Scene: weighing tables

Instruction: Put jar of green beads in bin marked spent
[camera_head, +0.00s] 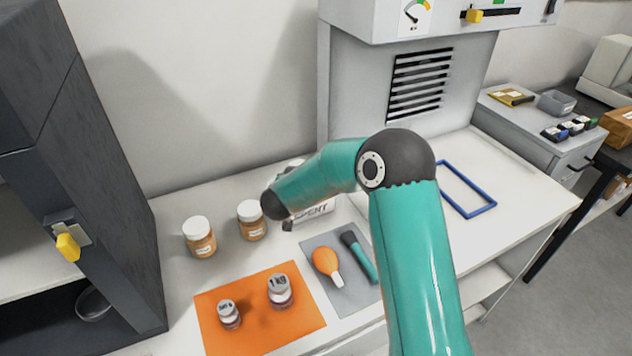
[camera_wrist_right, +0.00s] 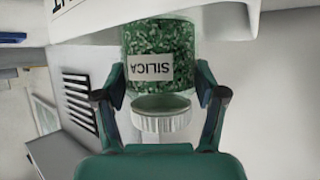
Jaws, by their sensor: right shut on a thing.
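The jar of green beads (camera_wrist_right: 158,45), labelled SILICA, has a white ribbed lid (camera_wrist_right: 162,122). My right gripper (camera_wrist_right: 161,85) is shut on it, with the lid towards my palm. The white bin marked SPENT (camera_head: 326,206) stands on the bench behind my right arm (camera_head: 318,178), which hides much of it. In the right wrist view the bin (camera_wrist_right: 88,22) shows at the jar's far end. I cannot tell whether that end is inside the bin or above it. The arm hides the jar in the head view. My left gripper is not in view.
Two orange-brown jars (camera_head: 200,238) (camera_head: 251,220) stand left of the bin. Two small labelled jars (camera_head: 229,314) (camera_head: 280,291) stand on an orange mat (camera_head: 258,328). A grey mat (camera_head: 345,296) holds an orange-bulbed tool and a green-handled one. A blue frame (camera_head: 468,190) lies on clear bench.

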